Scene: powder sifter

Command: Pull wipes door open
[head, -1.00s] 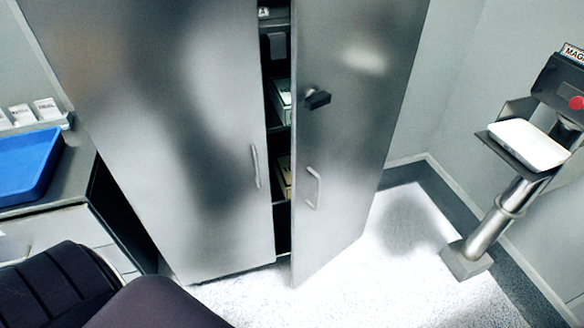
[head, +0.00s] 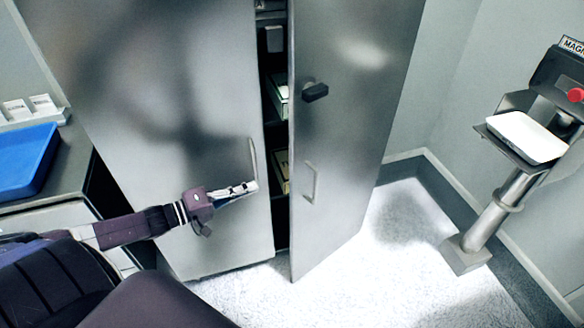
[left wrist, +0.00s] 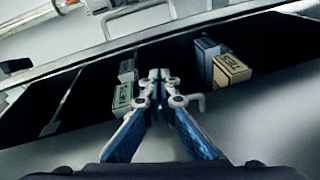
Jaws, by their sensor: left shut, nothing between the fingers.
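A tall grey metal cabinet has a left door (head: 160,120) and a right door (head: 350,110). The right door stands ajar, with a gap between the two. I see no label telling which is the wipes door. The left door has a bar handle (head: 253,158) near its inner edge; the right door has one too (head: 311,182). My left gripper (head: 252,187) is at the lower end of the left door's handle; I cannot tell whether it touches. In the left wrist view its fingers (left wrist: 159,76) are together with nothing between them. My right gripper is not in view.
Boxes sit on dark shelves inside, including a labelled box (left wrist: 230,70) and a green one (left wrist: 122,97). A black knob (head: 315,91) sticks out of the right door. A blue tray (head: 25,160) lies on the left counter. A stand with a white tray (head: 527,137) is at right.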

